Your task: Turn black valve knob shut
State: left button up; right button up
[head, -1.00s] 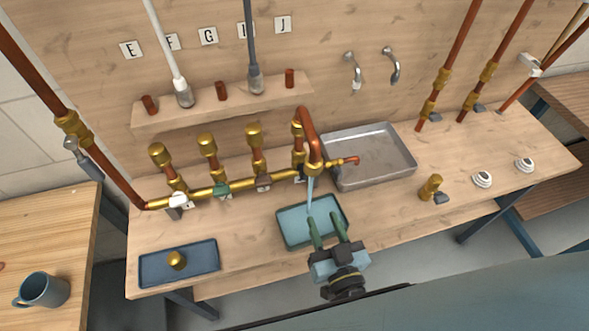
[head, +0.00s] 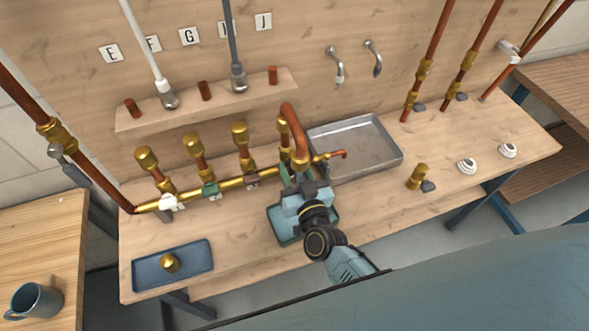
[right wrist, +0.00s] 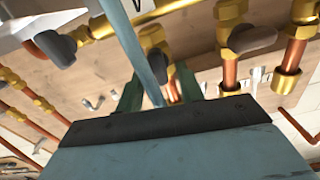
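My right gripper (head: 297,173) is just in front of the spout's base and hides part of the manifold there. In the right wrist view its two green fingers (right wrist: 157,90) are apart, with a gap between them. Dark knobs show beyond, one at right (right wrist: 252,38) and one at left (right wrist: 55,48); neither is between the fingers. My left gripper is out of view.
A metal sink tray (head: 392,160) is to the right. A blue tray (head: 142,280) holds a brass cap (head: 169,263).

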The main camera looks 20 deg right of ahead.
jog(key=c, duration=0.8)
jog(key=shift+m, duration=0.3)
jog(key=shift+d+f+m+b, duration=0.2)
jog(key=shift+m+b, duration=0.35)
jog(key=shift+m, duration=2.15)
jog(key=shift+d+f+m+b, duration=0.15)
jog(key=shift+m+b, duration=0.45)
jog(key=shift+m, duration=2.1)
jog(key=shift+d+f+m+b, duration=0.1)
jog(key=shift+f+m+b, duration=0.3)
jog(key=shift+m, duration=2.3)
jog(key=shift+r, duration=0.15)
